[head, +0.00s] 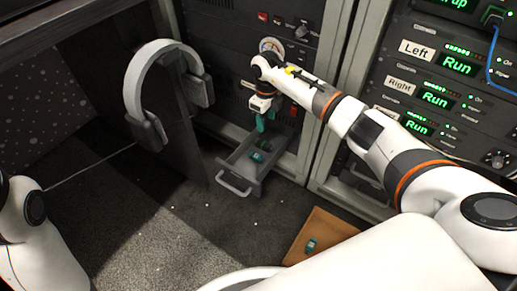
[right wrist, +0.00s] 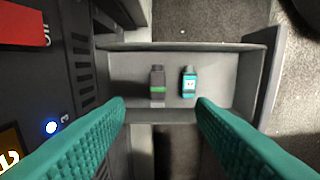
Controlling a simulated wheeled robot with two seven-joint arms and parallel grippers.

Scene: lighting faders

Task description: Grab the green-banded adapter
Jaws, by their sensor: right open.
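The green-banded adapter (right wrist: 157,88) is dark grey with a green stripe. It lies in an open grey drawer (head: 234,166), on the side nearer the rack, and shows small in the head view (head: 265,146). A teal adapter (right wrist: 189,83) with a pale label lies beside it, nearer the drawer front; it also shows in the head view (head: 257,157). My right gripper (head: 261,125) is open and points down above the drawer. In the right wrist view its teal fingers (right wrist: 161,106) stand apart, with the adapters seen beyond the gap. My left gripper is out of view.
The drawer's walls (right wrist: 200,47) surround the adapters closely. The rack front (head: 285,70) rises directly behind the drawer. Headphones (head: 146,85) hang on a dark panel to the left. Another teal piece (head: 311,245) lies on a brown mat (head: 333,228) on the floor.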

